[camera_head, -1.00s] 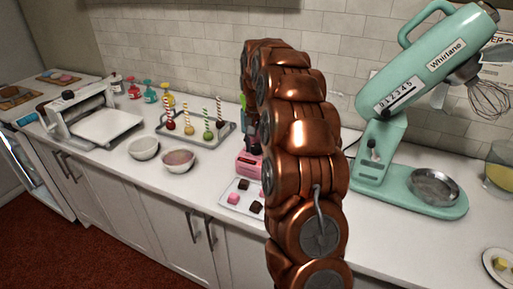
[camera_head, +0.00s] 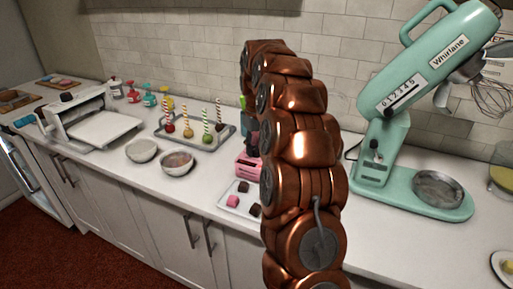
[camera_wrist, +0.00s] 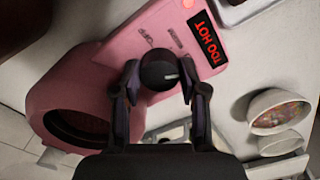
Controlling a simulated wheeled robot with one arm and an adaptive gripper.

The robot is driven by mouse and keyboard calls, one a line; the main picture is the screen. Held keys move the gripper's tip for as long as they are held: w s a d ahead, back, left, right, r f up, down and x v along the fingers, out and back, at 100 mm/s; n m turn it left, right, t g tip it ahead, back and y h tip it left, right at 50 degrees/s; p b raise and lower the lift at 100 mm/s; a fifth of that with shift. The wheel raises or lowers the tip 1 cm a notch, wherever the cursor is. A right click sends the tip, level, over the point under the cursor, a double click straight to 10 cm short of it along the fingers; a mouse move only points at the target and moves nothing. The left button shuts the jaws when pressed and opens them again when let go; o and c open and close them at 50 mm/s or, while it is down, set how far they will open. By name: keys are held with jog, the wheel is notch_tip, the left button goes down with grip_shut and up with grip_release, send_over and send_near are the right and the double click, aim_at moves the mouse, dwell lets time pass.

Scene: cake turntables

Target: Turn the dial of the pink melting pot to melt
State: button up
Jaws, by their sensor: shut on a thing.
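The pink melting pot (camera_wrist: 75,87) fills the left and middle of the wrist view, with its round dark opening at lower left. Its black dial (camera_wrist: 160,72) has a white mark pointing to the right in that view. My gripper (camera_wrist: 160,78) is shut on the dial, one finger on each side. A label like OFF and another too small to read are printed near the dial. A red display (camera_wrist: 207,41) reads TOO HOT. In the head view the pot (camera_head: 247,166) is mostly hidden behind my copper arm, as is my gripper.
A tray (camera_head: 235,206) with pink and dark pieces lies in front of the pot. A mint stand mixer (camera_head: 370,170) stands to the right. The counter between arm and mixer is clear.

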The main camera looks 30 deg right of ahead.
dwell(0.4)
jog(key=o, duration=1.1)
jog(key=shift+o, duration=0.2)
